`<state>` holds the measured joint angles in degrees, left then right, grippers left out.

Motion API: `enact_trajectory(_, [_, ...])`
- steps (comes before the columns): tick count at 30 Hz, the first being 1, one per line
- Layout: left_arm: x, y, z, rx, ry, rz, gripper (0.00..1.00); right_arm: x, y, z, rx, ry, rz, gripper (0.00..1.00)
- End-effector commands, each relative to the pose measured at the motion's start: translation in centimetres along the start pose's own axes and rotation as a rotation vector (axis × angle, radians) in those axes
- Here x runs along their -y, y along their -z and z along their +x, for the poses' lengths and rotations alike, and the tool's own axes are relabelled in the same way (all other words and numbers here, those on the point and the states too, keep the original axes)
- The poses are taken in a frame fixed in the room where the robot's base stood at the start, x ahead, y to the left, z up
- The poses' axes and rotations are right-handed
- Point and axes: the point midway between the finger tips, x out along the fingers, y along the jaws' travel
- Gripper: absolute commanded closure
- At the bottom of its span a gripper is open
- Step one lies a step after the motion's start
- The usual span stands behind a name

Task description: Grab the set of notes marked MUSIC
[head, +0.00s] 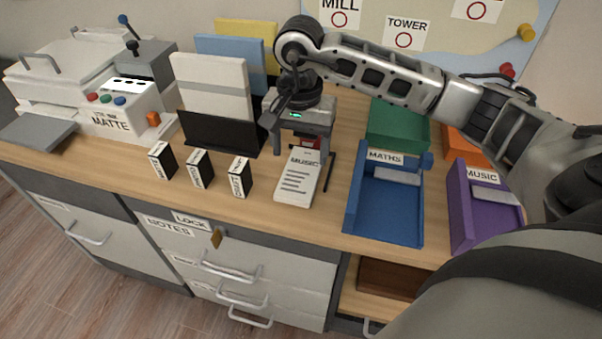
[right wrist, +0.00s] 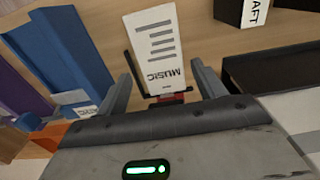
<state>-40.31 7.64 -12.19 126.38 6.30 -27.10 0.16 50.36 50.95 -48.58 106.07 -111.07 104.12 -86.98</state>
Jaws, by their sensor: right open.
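The white set of notes marked MUSIC (head: 298,178), with dark printed lines, is on the wooden desk top in front of the black file holder. My right gripper (head: 303,158) is above and behind its far, titled end, pointing down. In the right wrist view the notes (right wrist: 155,48) lie between the two spread fingers of my right gripper (right wrist: 163,68), with space on both sides. The gripper is open and holds nothing. A small red part (right wrist: 170,97) shows by the titled end; what it belongs to is unclear. My left gripper is out of view.
A blue MATHS tray (head: 382,212) and a purple MUSIC tray (head: 480,222) stand to the right. Several small black-and-white labelled blocks (head: 200,170) and the black file holder (head: 218,135) are to the left. A MATTE machine (head: 115,118) stands farther left.

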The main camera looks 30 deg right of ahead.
Motion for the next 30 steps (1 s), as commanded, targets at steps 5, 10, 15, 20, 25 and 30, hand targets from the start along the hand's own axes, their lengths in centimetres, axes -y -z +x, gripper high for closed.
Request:
enact_trajectory(5, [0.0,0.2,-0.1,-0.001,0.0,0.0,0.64,-0.1,0.1,1.6,0.003,-0.003,0.002,0.31])
enact_trajectory(10, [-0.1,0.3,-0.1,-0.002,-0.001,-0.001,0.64,-0.2,0.3,4.2,0.004,-0.003,0.001,0.31])
enact_trajectory(15, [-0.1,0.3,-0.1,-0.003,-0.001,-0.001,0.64,-0.1,0.3,5.4,0.001,-0.001,0.0,0.31])
enact_trajectory(20, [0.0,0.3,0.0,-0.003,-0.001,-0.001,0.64,-0.1,0.3,5.5,0.001,0.0,0.0,0.31])
enact_trajectory(25, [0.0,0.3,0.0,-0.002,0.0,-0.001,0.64,-0.1,0.3,5.4,0.001,0.0,0.0,0.62])
enact_trajectory(30, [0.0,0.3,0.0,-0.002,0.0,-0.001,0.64,-0.1,0.4,5.4,0.0,0.001,0.0,0.66])
